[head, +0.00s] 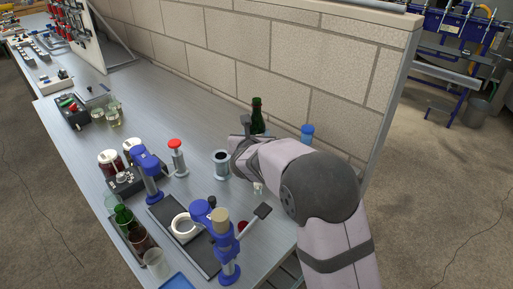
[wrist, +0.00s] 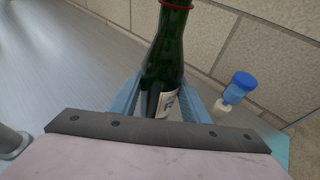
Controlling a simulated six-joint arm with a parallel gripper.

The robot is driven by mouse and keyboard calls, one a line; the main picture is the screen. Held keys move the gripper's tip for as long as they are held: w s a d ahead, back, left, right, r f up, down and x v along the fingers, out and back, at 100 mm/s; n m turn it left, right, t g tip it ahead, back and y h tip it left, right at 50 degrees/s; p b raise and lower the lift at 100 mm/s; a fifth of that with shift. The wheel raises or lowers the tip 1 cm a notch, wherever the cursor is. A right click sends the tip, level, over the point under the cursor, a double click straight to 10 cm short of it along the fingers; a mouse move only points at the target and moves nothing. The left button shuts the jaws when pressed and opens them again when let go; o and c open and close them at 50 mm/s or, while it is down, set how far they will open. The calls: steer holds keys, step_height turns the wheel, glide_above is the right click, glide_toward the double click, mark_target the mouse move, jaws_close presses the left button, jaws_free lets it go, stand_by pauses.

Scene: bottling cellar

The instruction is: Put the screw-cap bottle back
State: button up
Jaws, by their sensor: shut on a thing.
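A green bottle (wrist: 168,58) with a red ring at its neck and a pale label stands between the blue fingers of my gripper (wrist: 165,100) in the wrist view. The fingers are shut on it from both sides. In the head view the bottle's neck and shoulder (head: 257,112) rise behind my gripper, close to the block wall. Its lower part is hidden by my gripper in both views, so I cannot tell whether its base touches the bench. It looks about upright in the head view.
A blue-capped container (head: 307,133) stands right of the bottle by the wall (head: 260,60). A grey cylinder (head: 221,163) and a red-topped device (head: 177,155) stand to the left. Blue bench tools (head: 216,235) and glasses crowd the front left. The bench's back middle (head: 170,100) is clear.

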steer(key=shift+f, duration=2.05)
steer(key=shift+f+b, duration=0.2)
steer(key=shift+b, duration=0.15)
steer(key=o, duration=1.4)
steer(key=shift+r+p, duration=0.2)
steer(key=shift+p, duration=0.15)
steer(key=shift+s, duration=0.35)
steer(key=shift+b+v, duration=0.75)
steer(key=shift+v, duration=2.7)
